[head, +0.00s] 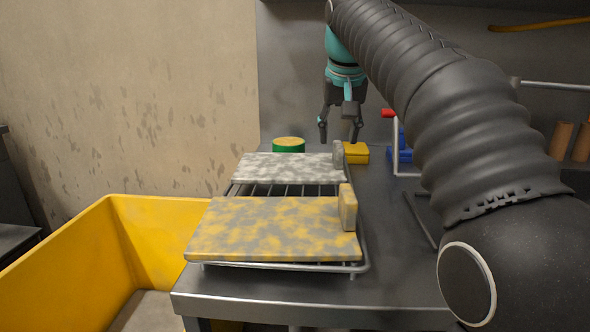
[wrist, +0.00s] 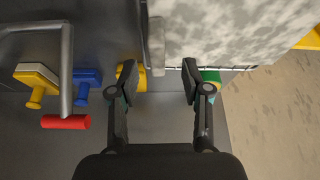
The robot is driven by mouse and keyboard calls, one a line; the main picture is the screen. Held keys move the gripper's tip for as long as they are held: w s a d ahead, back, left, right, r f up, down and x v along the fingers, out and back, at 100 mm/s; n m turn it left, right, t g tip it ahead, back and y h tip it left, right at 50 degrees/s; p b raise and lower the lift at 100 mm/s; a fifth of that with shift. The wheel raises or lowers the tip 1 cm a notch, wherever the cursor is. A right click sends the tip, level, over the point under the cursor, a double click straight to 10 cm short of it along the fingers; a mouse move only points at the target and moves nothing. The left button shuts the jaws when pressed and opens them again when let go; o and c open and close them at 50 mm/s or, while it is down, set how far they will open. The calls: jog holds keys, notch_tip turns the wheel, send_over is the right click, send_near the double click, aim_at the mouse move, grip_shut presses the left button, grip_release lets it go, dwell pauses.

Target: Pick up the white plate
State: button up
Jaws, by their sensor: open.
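The white plate (head: 285,168), mottled with grey, lies on the far part of a wire rack on the metal table. A small upright block (head: 338,154) stands at its right edge. In the wrist view the white plate (wrist: 225,28) fills the upper right, with its block (wrist: 157,45) at its left edge. My gripper (head: 341,136) is open and empty, above the table beyond the plate's far right side. In the wrist view my gripper (wrist: 159,74) has its fingers spread, and the block shows beyond and between the fingertips. I cannot tell the exact gap to it.
A yellow-mottled plate (head: 270,228) with a yellow block lies nearer on the wire rack (head: 356,267). A yellow bin (head: 150,240) stands left. A green tin (head: 288,146), a yellow item (head: 355,153) and a blue tool (head: 402,154) are at the back.

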aim_at(339, 145)
jog(key=b+x, duration=0.1)
jog(key=x, duration=0.4)
jog(key=shift+s+d+f+b, duration=0.1)
jog(key=shift+s+d+b, duration=0.1)
jog(key=shift+b, duration=0.15)
jog(key=shift+c, duration=0.3)
grip_shut()
